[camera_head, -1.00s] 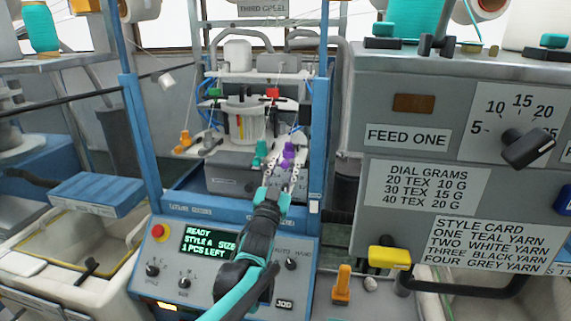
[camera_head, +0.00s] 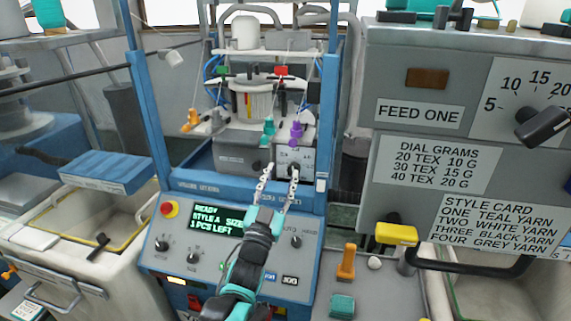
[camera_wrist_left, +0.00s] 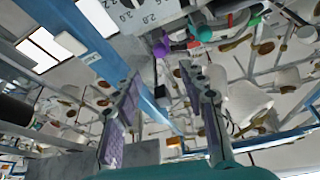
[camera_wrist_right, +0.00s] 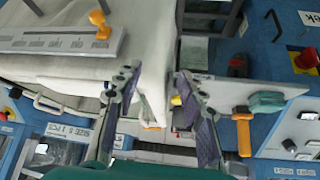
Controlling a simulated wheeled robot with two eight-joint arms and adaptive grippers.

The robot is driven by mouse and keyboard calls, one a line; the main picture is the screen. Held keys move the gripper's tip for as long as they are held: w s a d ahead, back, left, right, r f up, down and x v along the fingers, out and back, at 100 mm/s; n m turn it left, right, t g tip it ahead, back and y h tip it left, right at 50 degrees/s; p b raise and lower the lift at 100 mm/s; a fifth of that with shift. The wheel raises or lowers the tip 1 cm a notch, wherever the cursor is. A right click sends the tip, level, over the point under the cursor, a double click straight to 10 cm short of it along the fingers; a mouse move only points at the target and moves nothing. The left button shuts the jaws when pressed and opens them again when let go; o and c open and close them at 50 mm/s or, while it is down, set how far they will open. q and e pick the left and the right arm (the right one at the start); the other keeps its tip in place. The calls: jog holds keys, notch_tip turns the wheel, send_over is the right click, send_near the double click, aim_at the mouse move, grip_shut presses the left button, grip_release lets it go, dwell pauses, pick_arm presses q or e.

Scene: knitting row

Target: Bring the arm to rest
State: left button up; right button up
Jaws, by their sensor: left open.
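My left gripper (camera_head: 279,172) is in the head view, in front of the knitting machine and above its blue control panel (camera_head: 170,270). Its two fingers are apart with nothing between them. The teal piece (camera_head: 268,131) and the purple piece (camera_head: 296,132) hang on the machine just beyond the fingertips, clear of them. In the left wrist view my left gripper (camera_wrist_left: 160,82) is also open and empty. My right gripper (camera_wrist_right: 157,78) shows only in the right wrist view, its fingers apart and empty. The right arm is out of sight in the head view.
Blue posts (camera_head: 147,110) flank the machine opening. A grey feed cabinet (camera_head: 410,80) stands close on the right, with a yellow-ended handle (camera_head: 396,234) jutting out. An orange peg (camera_head: 346,262) stands on the grey ledge below. A cream bin (camera_head: 85,235) is at the left.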

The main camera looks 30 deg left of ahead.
pick_arm(q)
jog(key=shift+s+f, duration=0.15)
jog(key=shift+s, duration=0.15)
jog(key=s+d+f+n+g+h, duration=0.1)
jog(key=s+d+f+g, duration=0.2)
jog(key=f, duration=0.4)
jog(key=s+d+f+g, duration=0.2)
jog(key=f+g, duration=0.3)
jog(key=f, duration=0.1)
jog(key=s+d+f+g+h, duration=0.1)
jog(key=s+d+f+g, duration=0.2)
jog(key=s+f, duration=0.2)
jog(key=s+d+f+g+h, duration=0.1)
jog(key=s+d+f+g, duration=0.3)
jog(key=s, duration=0.4)
jog(key=shift+f+h, duration=0.3)
jog(key=shift+f, duration=0.25)
jog(key=shift+a, duration=0.1)
jog(key=shift+c, duration=1)
jog(key=shift+a, duration=0.1)
